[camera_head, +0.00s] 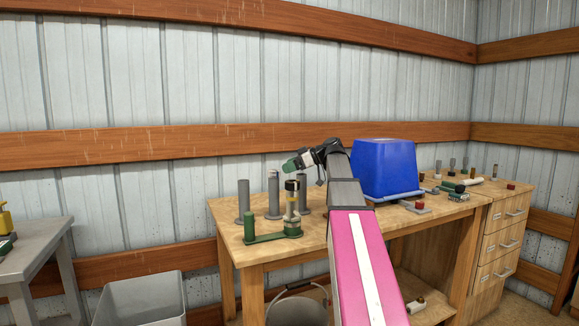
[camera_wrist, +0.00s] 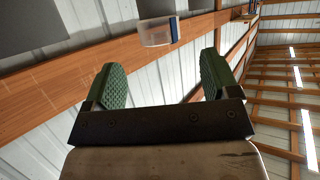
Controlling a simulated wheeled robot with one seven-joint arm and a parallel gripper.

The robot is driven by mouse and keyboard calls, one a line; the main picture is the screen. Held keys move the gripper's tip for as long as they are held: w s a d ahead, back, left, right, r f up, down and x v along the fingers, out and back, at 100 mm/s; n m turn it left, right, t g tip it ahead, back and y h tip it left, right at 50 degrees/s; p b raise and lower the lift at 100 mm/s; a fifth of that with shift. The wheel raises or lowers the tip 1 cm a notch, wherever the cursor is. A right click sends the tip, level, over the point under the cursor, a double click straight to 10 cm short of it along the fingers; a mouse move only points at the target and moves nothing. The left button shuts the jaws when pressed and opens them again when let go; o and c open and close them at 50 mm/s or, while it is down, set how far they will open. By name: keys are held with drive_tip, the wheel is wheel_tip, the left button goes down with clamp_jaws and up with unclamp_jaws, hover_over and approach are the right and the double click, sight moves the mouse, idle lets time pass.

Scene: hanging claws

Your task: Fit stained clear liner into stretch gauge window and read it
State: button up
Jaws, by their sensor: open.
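My gripper (camera_head: 292,165) is raised above the left part of the wooden workbench, its green pads apart. In the wrist view my gripper (camera_wrist: 161,66) is open, with nothing between its two ribbed green fingers. A green-based device (camera_head: 270,237) with a short green post and a black-topped upright stands on the bench below my gripper; I cannot tell whether it is the stretch gauge, and no window shows clearly. A small clear piece with a blue edge (camera_wrist: 156,33) shows beyond the fingertips in the wrist view; I cannot tell whether it is the liner. No stain is visible.
Several grey cylinders (camera_head: 243,203) stand behind the green device. A blue box (camera_head: 384,168) and small parts occupy the right of the wooden workbench (camera_head: 237,253). A grey bin (camera_head: 140,301) and a bucket (camera_head: 297,310) are below. A grey table (camera_head: 38,245) is at left.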

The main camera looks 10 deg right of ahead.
sight(274, 170)
drive_tip(key=x, duration=0.7)
drive_tip(key=shift+r, duration=0.1)
clamp_jaws()
drive_tip(key=shift+r, duration=0.65)
idle(0.4)
